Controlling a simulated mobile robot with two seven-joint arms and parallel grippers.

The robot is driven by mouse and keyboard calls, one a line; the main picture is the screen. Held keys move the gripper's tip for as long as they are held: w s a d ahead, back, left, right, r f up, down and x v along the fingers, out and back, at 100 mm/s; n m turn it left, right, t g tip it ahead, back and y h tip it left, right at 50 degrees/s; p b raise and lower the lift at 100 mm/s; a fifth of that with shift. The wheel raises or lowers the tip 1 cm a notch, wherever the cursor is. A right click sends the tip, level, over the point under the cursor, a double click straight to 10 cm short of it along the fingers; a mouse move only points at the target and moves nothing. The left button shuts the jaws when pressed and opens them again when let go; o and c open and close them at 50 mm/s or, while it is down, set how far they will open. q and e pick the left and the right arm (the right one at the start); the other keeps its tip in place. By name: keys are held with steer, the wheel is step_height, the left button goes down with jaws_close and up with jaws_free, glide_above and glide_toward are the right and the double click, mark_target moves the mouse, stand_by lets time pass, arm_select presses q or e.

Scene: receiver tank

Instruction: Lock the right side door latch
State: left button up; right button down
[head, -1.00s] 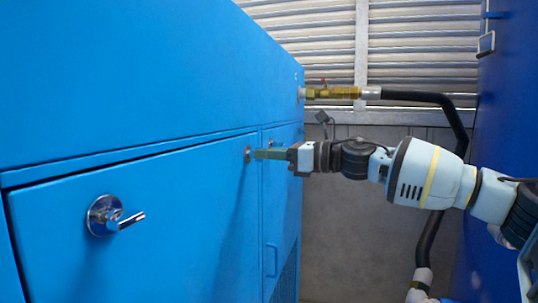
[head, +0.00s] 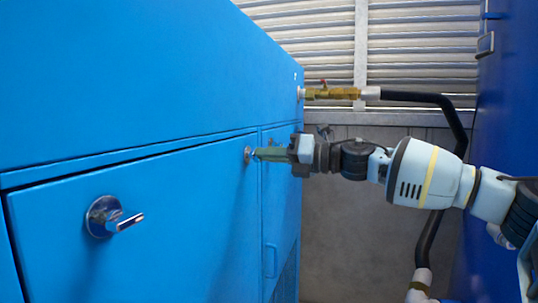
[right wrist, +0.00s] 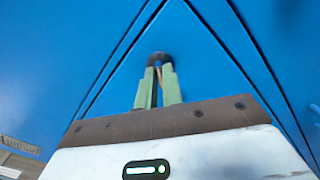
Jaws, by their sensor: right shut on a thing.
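The blue door (head: 170,200) on the cabinet's side has two latches. The right latch (head: 248,155) is a small round metal fitting near the door's upper right corner. My right gripper (head: 257,154) reaches it from the right, with its green fingers shut on the latch handle, which they mostly hide. In the right wrist view the fingers (right wrist: 158,75) close around the dark latch (right wrist: 159,58), near the corner of the door seams. The left latch (head: 105,216) is a chrome disc with its handle pointing right and slightly up. My left gripper is not in view.
A brass valve (head: 330,93) with a black hose (head: 425,98) sticks out from the cabinet above my right arm. A dark blue wall (head: 505,90) stands at the right. A narrow gap lies between, with a louvred wall (head: 420,60) behind.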

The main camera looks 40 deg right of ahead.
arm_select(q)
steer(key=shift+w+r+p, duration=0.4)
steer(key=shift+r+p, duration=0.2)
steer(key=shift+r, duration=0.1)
arm_select(e)
steer(key=m, duration=1)
steer(key=shift+f, duration=0.2)
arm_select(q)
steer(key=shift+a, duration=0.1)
arm_select(e)
steer(key=shift+m, duration=0.5)
steer(key=c, duration=1.5)
jaws_free()
steer(key=shift+c, duration=0.2)
steer(key=shift+d, duration=0.1)
